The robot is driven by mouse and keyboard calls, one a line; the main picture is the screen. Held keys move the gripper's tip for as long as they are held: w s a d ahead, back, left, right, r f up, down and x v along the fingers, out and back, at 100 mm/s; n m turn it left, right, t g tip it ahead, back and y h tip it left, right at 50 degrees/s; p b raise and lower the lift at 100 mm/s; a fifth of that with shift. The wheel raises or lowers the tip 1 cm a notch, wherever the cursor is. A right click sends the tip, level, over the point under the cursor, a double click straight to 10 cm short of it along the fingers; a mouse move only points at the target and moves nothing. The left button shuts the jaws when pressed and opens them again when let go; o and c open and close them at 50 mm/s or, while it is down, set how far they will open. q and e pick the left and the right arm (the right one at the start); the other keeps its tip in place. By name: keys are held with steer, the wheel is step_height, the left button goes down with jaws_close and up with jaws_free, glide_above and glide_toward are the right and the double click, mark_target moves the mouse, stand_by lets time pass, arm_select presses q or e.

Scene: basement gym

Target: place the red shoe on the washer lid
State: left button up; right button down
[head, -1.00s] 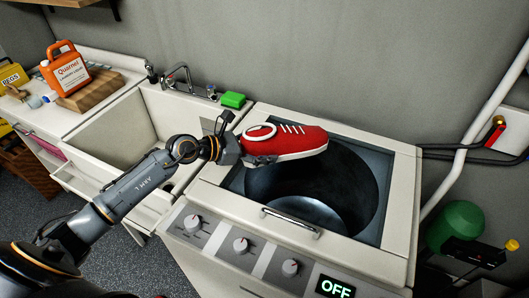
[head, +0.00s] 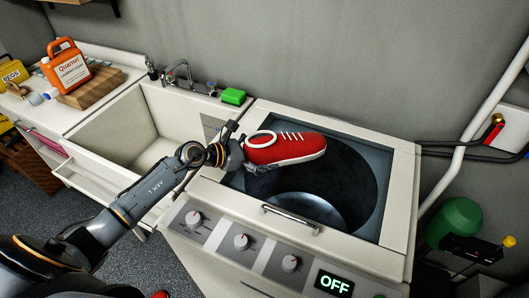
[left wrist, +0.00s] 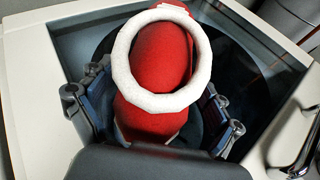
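The red shoe (head: 287,149) has a white collar ring, white laces and a pale sole, and its toe points right. It is over the dark glass of the washer lid (head: 343,222); whether its sole touches the glass I cannot tell. In the left wrist view the shoe (left wrist: 155,115) sits between the two fingers, with the lid's pale frame (left wrist: 30,75) around. The underside of the shoe is hidden. My right gripper is not in view.
A metal handle (head: 290,219) is on the lid's front edge, above the knobs and a panel (head: 334,283) reading OFF. Left are a sink (head: 125,130), a green block (head: 233,96) and an orange jug (head: 67,66). A white pipe (head: 470,140) runs on the right.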

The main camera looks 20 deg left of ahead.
arm_select(q)
steer(key=shift+r, duration=0.1)
steer(key=shift+s+a, duration=0.15)
steer(key=shift+a, duration=0.05)
steer(key=b+v, duration=0.4)
steer(key=v, duration=0.6)
steer(key=shift+s+a, duration=0.1)
steer(key=shift+s, duration=0.1)
steer(key=shift+s+a+r, duration=0.3)
steer(key=shift+s+r, duration=0.05)
steer(key=shift+r, duration=0.05)
